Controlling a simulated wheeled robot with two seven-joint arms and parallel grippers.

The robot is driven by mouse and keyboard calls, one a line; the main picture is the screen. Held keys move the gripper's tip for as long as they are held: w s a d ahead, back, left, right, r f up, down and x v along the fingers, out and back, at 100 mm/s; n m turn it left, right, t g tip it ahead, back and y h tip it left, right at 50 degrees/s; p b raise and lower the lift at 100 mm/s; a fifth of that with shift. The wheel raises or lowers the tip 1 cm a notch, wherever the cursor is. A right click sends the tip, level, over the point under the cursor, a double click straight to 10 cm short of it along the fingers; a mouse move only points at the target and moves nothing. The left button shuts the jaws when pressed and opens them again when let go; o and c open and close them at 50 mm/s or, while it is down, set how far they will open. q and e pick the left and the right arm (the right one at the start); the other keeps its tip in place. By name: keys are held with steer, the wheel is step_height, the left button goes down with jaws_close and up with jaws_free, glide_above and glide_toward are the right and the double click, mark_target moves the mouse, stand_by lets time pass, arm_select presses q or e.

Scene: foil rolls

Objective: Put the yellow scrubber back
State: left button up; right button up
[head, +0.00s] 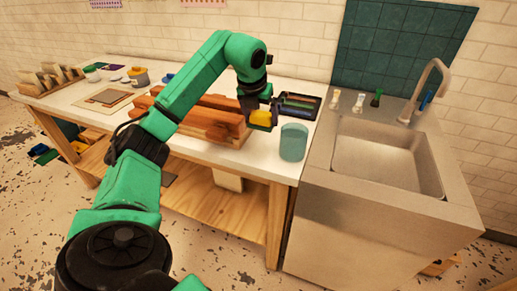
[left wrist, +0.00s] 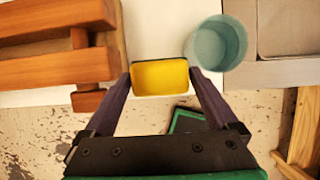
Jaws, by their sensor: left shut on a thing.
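The yellow scrubber (head: 261,118) is held in my left gripper (head: 264,108), above the white worktop near its right end. In the left wrist view the scrubber (left wrist: 160,74) sits between the two fingers of the left gripper (left wrist: 161,80), with a dark edge along its top. A teal cup (head: 293,142) stands upright on the worktop just right of the scrubber, also seen in the left wrist view (left wrist: 217,43). A dark tray (head: 300,104) lies behind the gripper, partly hidden by it. My right gripper is not in view.
Reddish wooden beams (head: 212,120) lie left of the gripper, partly behind my arm. A metal sink (head: 390,160) with a tap (head: 424,95) adjoins the worktop on the right. Several small items line its back rim, one green (head: 376,98). Jars and wooden racks stand far left.

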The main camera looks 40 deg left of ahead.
mark_target(253, 127)
arm_select(q)
steer(key=f, duration=0.5)
steer(key=s+f, duration=0.1)
steer(key=f, duration=0.1)
steer(key=shift+d+f, duration=0.1)
steer(key=shift+f, duration=0.05)
steer(key=f, duration=0.4)
steer(key=shift+w+p, duration=0.2)
steer(key=shift+p, duration=0.2)
steer(key=shift+f, duration=0.1)
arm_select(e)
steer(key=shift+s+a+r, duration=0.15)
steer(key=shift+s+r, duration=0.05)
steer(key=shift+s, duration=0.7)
arm_select(q)
steer(key=shift+f, duration=0.15)
steer(key=o, duration=1)
steer(key=shift+c, duration=0.2)
steer(key=shift+r, duration=0.35)
steer(key=b+v, duration=0.1)
steer(key=v, duration=1)
steer(key=shift+s+d+r, duration=0.1)
steer(key=shift+s+r, duration=0.2)
steer(key=shift+s, duration=0.05)
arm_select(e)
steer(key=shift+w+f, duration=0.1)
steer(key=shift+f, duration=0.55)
